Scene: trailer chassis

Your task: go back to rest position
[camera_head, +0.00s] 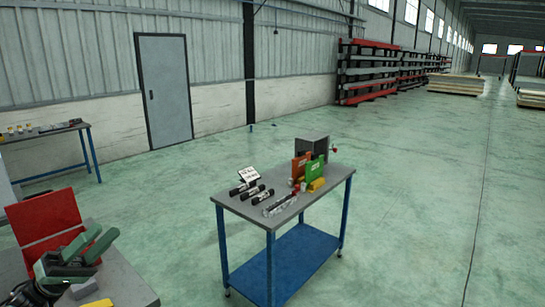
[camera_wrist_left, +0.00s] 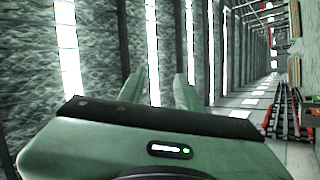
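My left gripper (camera_head: 99,238) is at the lower left of the head view, above the grey table at the left edge and in front of a red panel. In the left wrist view its two green fingers (camera_wrist_left: 161,90) stand apart with nothing between them. That view looks across the hall, with the wall and ceiling turned sideways. My right gripper is in neither view.
A blue-legged workbench (camera_head: 230,199) stands ahead with black cylinders, a sign, orange and green boxes and a grey box. A grey table (camera_head: 125,283) is close at lower left. Another table (camera_head: 88,150) stands by the wall. Open floor (camera_head: 420,200) lies to the right.

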